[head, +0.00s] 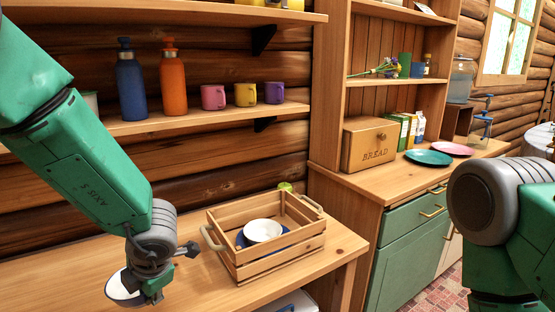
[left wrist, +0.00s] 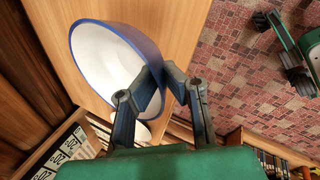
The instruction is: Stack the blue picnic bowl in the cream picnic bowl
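The blue picnic bowl (head: 120,288), blue outside and white inside, is at my left gripper (head: 157,296) above the table at lower left. In the left wrist view the blue bowl (left wrist: 105,62) is tilted, and the fingers of my left gripper (left wrist: 160,84) are closed on its rim. The cream picnic bowl (head: 263,230) sits upright in the wooden crate (head: 276,262), on a blue plate (head: 241,240). The left gripper is left of the crate. My right arm is at the right of the head view with its gripper hidden; part of it seems to show in the left wrist view (left wrist: 288,62).
The crate stands on a wooden table (head: 200,285) with free room to its left. A shelf above holds a blue bottle (head: 130,85), an orange bottle (head: 173,85) and mugs (head: 245,95). A hutch with a bread box (head: 368,146) and plates (head: 428,158) stands to the right.

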